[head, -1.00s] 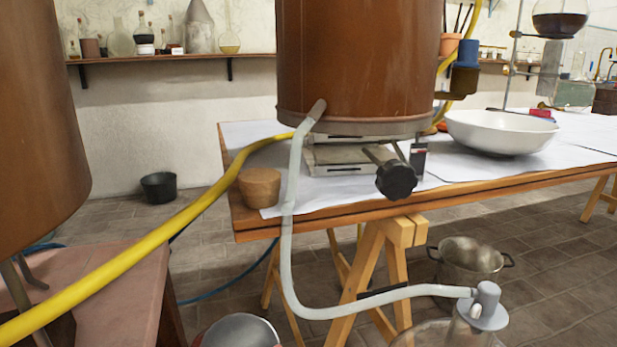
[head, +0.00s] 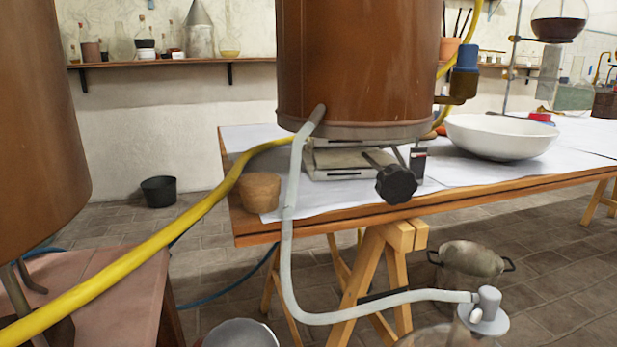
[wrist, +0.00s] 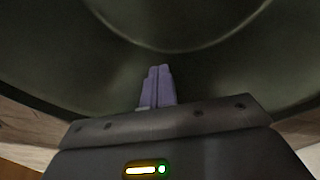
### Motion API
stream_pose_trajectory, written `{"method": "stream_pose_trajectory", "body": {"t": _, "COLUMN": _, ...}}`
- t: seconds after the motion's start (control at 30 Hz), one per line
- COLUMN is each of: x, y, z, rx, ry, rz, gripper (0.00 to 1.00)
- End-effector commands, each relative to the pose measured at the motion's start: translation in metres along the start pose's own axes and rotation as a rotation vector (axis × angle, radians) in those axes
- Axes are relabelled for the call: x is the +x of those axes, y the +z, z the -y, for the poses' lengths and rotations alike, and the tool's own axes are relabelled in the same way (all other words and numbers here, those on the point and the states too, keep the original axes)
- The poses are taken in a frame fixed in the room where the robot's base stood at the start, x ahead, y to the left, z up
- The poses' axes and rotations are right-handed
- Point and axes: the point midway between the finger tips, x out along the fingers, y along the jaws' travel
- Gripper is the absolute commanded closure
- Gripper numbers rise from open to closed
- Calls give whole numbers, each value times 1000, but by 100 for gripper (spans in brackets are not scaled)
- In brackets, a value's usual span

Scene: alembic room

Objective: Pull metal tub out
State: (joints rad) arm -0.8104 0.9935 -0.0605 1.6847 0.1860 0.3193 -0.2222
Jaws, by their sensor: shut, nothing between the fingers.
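A large round dark metal surface (wrist: 60,50), probably the tub, fills most of the wrist view. It has a curved ring across its top; whether this is its inside or underside I cannot tell. My gripper (wrist: 158,72) is shut and empty, its purple fingers together and pointing at this surface. Contact cannot be judged. My gripper does not show in the head view. There, a metal pot with two dark handles (head: 470,262) stands on the floor by the trestle, and a grey metal vessel (head: 240,333) is cut off at the bottom edge. Which one the wrist view shows is unclear.
Wood (wrist: 20,125) borders the dark surface at the lower left in the wrist view. A wooden table (head: 400,212) holds a copper vessel (head: 360,70) and a white bowl (head: 500,137). A yellow hose (head: 140,255) and pale tube (head: 288,240) cross the foreground.

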Motion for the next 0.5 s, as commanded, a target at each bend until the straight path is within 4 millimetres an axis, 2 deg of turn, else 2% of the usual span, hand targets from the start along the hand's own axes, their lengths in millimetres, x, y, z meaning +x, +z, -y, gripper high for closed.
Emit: {"method": "stream_pose_trajectory", "body": {"t": 0.5, "x": 2, "y": -4, "z": -2, "rx": 0, "ry": 0, "rz": -1, "gripper": 100}}
